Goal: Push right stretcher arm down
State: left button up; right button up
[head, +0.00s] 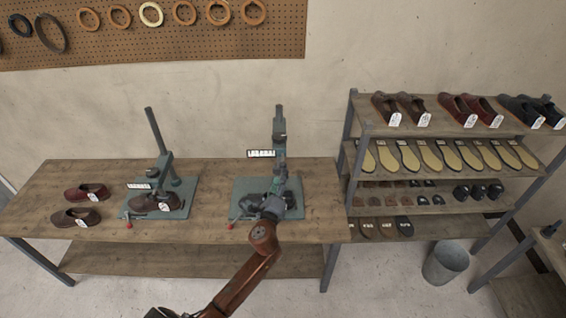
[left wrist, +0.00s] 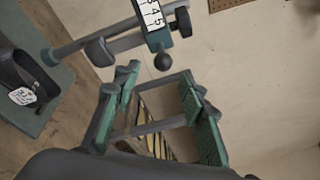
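The right stretcher (head: 239,188) stands on the bench, with a dark shoe (head: 293,196) on its base, partly hidden by my arm. Its arm (head: 279,122) stands nearly upright above a white scale plate (head: 261,153). My left gripper (head: 279,178) is in front of this stretcher. In the left wrist view the gripper (left wrist: 160,82) is open, its two green-padded fingers apart with nothing between them. Just beyond the fingertips is a dark round knob (left wrist: 163,62) below the scale plate (left wrist: 152,14). Contact is not visible. My right gripper is not in view.
A second stretcher (head: 184,190) with a brown shoe (head: 150,202) stands to the left, its arm raised. Two loose shoes (head: 84,192) lie at the bench's left end. A shelf rack (head: 372,125) with shoes and soles stands close on the right. A grey bucket (head: 446,264) is on the floor.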

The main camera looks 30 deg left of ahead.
aim_at(283, 164)
pick_arm(q)
jog(key=shift+w+a+r, duration=0.15)
jog(key=shift+w+r, duration=0.2)
jog(key=x, duration=0.7)
jog(key=shift+f, duration=0.15)
grip_shut()
